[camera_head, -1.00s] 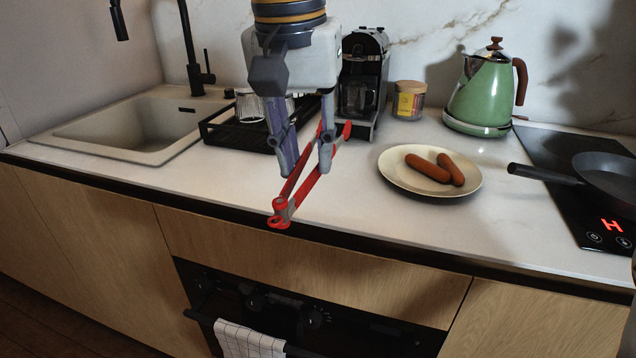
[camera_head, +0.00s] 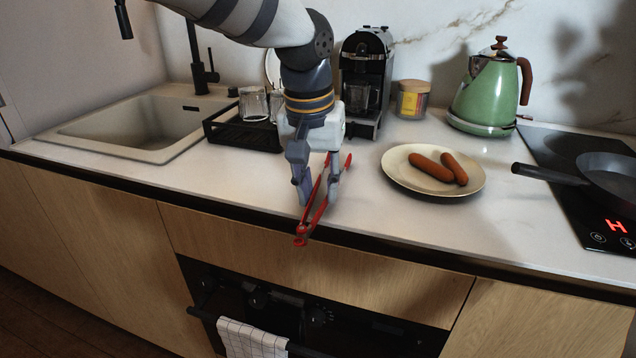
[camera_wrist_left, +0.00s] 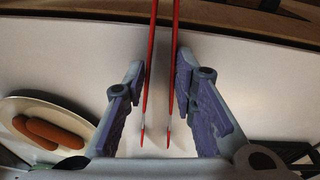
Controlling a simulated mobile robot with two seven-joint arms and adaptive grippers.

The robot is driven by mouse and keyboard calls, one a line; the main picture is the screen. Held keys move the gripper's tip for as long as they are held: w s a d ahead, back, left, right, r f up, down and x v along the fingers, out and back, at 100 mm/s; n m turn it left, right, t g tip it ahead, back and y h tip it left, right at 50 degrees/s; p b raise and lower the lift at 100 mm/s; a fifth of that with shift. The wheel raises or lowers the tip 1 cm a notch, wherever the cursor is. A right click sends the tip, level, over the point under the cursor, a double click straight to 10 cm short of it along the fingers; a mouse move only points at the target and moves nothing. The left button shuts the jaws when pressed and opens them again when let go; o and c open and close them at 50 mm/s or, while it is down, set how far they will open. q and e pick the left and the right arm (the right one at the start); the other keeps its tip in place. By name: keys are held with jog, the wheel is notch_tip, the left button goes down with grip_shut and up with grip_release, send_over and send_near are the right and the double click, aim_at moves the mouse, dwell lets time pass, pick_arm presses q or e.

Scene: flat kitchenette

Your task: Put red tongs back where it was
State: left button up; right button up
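The red tongs (camera_head: 314,208) are between the two fingers of my left gripper (camera_head: 318,193). Their joined end points to the front and shows past the counter's front edge; their tips point back. In the left wrist view the two red arms of the tongs (camera_wrist_left: 148,80) run side by side between the fingertips of my left gripper (camera_wrist_left: 160,75). The fingers are drawn in close on the outer sides of the arms. The tongs are low over the white counter; whether they touch it I cannot tell. My right gripper is not in view.
A plate (camera_head: 396,178) with two sausages (camera_head: 433,167) lies right of the tongs. A black rack (camera_head: 226,133) with glassware and a coffee machine (camera_head: 366,90) stand behind. A jar (camera_head: 411,100), green kettle (camera_head: 486,95) and pan (camera_head: 610,175) are farther right. The counter left of the tongs is clear.

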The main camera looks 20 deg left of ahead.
pick_arm(q)
jog(key=o, duration=0.4)
jog(key=shift+o, duration=0.2)
notch_tip(320, 180, up, 12)
jog(key=s, duration=0.1)
jog(key=shift+s+a, duration=0.2)
jog(key=shift+s, duration=0.2)
